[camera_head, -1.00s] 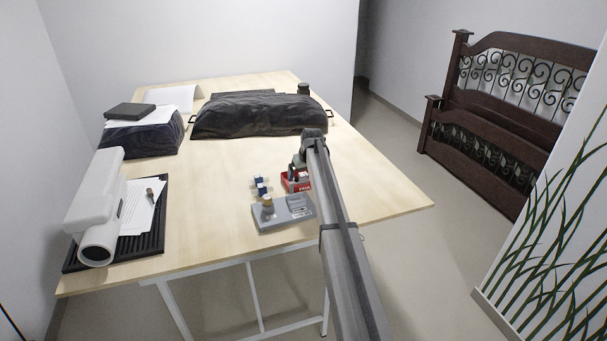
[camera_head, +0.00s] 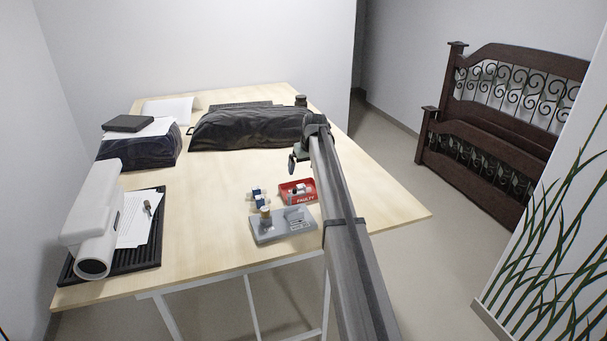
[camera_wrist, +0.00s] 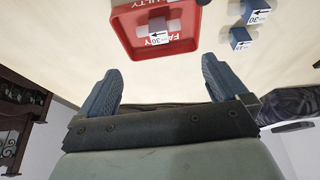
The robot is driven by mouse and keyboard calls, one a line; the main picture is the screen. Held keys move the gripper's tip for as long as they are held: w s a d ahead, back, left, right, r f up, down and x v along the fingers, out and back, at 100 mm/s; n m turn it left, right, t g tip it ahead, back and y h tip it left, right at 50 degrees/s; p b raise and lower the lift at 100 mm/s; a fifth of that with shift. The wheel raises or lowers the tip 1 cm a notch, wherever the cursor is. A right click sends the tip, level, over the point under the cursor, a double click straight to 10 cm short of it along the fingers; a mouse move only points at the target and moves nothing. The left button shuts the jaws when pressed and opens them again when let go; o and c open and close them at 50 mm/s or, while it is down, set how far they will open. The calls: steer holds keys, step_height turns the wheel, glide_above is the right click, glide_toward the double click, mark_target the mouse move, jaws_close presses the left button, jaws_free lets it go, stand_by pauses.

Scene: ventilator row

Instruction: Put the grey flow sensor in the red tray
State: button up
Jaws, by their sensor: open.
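The red tray (camera_head: 312,200), marked FAULTY, sits on the table near its front right. A small grey piece with a white arrow label, apparently the grey flow sensor (camera_head: 297,188), lies inside it. In the wrist view the red tray (camera_wrist: 192,45) is at the top and the grey flow sensor (camera_wrist: 156,30) shows inside, its label reading 30. My gripper (camera_head: 292,166) is above and beyond the tray in the head view. In the wrist view its fingers (camera_wrist: 157,82) are spread wide with nothing between them.
Small blue-and-white sensors (camera_head: 257,194) lie left of the tray; two blue ones (camera_wrist: 240,38) show in the wrist view. A grey stand (camera_head: 268,232) with a tan-topped cylinder is in front. A black-covered bulk (camera_head: 235,130) lies behind. The table's middle is clear.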

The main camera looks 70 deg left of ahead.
steer(key=shift+v, duration=0.75)
